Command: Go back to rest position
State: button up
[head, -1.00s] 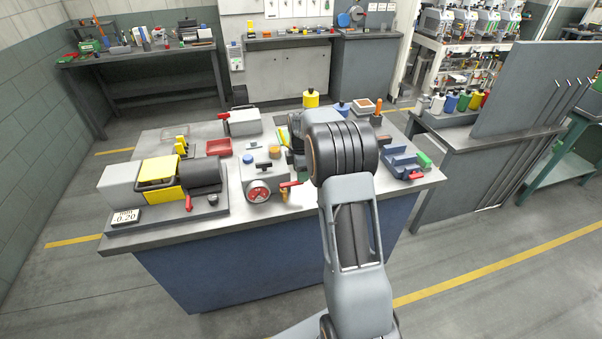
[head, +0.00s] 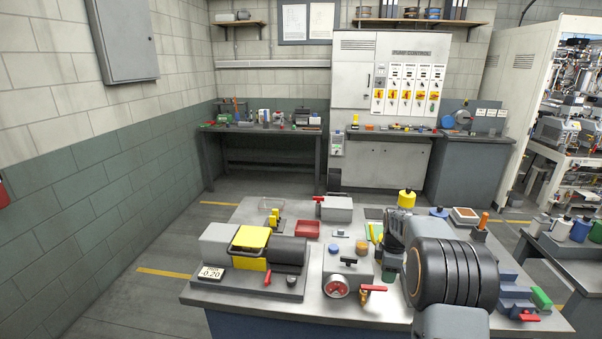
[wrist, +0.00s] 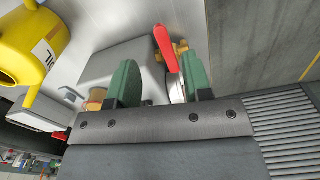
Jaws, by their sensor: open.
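My gripper (wrist: 162,85) shows in the wrist view with its two green fingers apart and nothing between them that I can see as held. Beyond the fingers are a red-handled valve (wrist: 166,48) with a brass fitting and a grey block (wrist: 125,65).
A pump with a yellow cover (head: 250,238) and a display reading -0.20 stands at the bench's left. The floor left of the bench is clear.

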jog(key=s+a+r+m+t, duration=0.1)
jog(key=s+a+r+m, duration=0.3)
jog(key=s, duration=0.4)
jog(key=s+a+r+m+t, duration=0.2)
jog(key=s+a+r+m, duration=0.2)
jog(key=s, duration=0.5)
jog(key=s+a+r+m+t, duration=0.1)
jog(key=s+a+r+m, duration=0.3)
jog(key=s+a+m, duration=0.2)
jog(key=s, duration=0.2)
jog(key=shift+s+t, duration=0.35)
jog(key=shift+t, duration=0.05)
